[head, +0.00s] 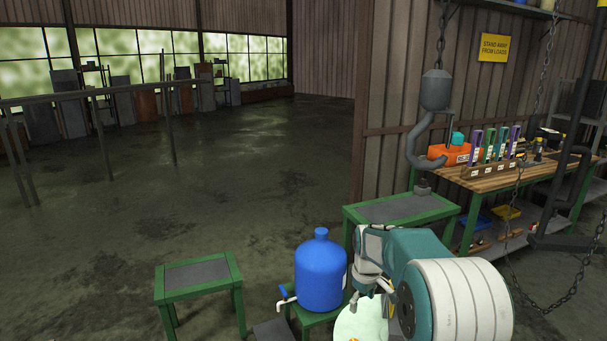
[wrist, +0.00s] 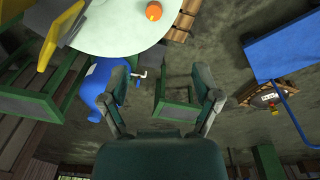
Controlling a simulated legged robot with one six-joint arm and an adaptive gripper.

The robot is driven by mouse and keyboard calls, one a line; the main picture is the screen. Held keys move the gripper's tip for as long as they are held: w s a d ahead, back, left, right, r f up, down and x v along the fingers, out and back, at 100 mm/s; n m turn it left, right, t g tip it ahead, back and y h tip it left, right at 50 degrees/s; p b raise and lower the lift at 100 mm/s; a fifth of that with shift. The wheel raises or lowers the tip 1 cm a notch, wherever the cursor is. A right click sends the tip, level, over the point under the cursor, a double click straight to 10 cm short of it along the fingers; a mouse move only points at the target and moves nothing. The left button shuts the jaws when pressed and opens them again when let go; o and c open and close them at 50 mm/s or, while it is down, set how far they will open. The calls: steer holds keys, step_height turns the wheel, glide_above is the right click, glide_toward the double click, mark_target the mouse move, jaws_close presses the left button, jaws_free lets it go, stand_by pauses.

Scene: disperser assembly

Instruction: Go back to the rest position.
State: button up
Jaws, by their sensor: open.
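My gripper (wrist: 163,82) is open in the wrist view, its two fingers spread wide with nothing between them. In the head view my arm reaches in from the lower right and the gripper hangs beside the blue bottle (head: 320,270), to its right. The bottle stands upright on a low green stand, with a white tap low on its left side. The bottle also shows in the wrist view (wrist: 97,88), partly hidden behind the left finger. I cannot tell how far the fingers are from it.
A pale round tabletop (head: 352,325) lies below my arm; an orange item (wrist: 153,11) is on it in the wrist view. Green-framed tables (head: 199,273) stand nearby. A hook (head: 430,140) and chains hang at right, before a workbench (head: 500,178). Open floor lies left.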

steer(key=s+r+m+t, duration=0.2)
steer(key=s+r+m, duration=0.2)
steer(key=s+r, duration=1.2)
steer(key=s+m+t, duration=0.2)
steer(key=s+m, duration=0.2)
steer(key=s, duration=1.5)
steer(key=shift+s+f+t, duration=0.25)
steer(key=shift+f+t, duration=0.05)
steer(key=shift+f, duration=0.15)
